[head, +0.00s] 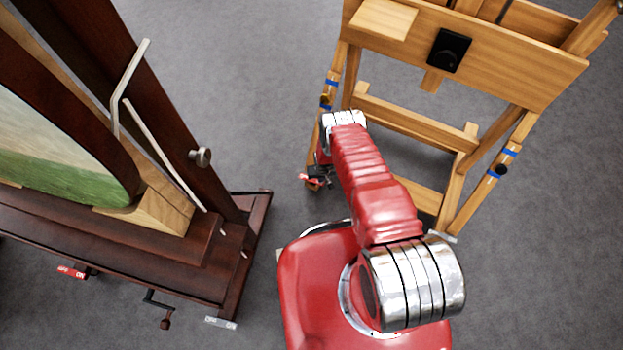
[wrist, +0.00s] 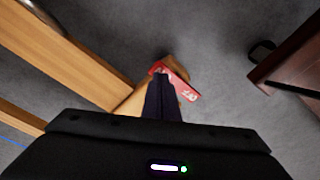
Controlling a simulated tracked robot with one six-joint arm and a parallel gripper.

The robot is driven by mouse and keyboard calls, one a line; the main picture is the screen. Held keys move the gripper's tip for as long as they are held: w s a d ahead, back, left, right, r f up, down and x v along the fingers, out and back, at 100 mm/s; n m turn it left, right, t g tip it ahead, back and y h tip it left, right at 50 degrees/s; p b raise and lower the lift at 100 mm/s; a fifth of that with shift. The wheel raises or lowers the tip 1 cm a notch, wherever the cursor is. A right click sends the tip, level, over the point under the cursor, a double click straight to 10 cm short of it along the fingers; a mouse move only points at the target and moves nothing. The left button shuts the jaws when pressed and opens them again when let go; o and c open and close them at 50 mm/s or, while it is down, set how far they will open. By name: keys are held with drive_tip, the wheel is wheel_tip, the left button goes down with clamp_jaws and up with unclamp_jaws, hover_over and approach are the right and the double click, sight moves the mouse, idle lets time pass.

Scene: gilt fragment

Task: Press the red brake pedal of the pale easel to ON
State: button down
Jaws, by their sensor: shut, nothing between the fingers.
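The pale easel (head: 470,45) stands at the upper right of the head view. Its pale wood (wrist: 70,45) fills the left of the wrist view. Its red brake pedal (head: 305,177) sits low by its left leg, partly hidden by my arm. In the wrist view the red pedal (wrist: 184,88) has white lettering too small to read surely. My gripper (wrist: 163,76) is shut and empty, its tips over the pedal's left part in that view. I cannot tell whether they touch it. My arm hides most of the gripper in the head view.
A dark brown easel (head: 130,240) holding a framed painting (head: 60,150) stands at the left. It has its own red pedal (head: 72,272) and a crank (head: 160,309) at its base. Grey floor lies open between the two easels.

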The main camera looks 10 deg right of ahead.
drive_tip(key=shift+f, duration=1.1)
idle(1.1)
drive_tip(key=shift+r, duration=3.55)
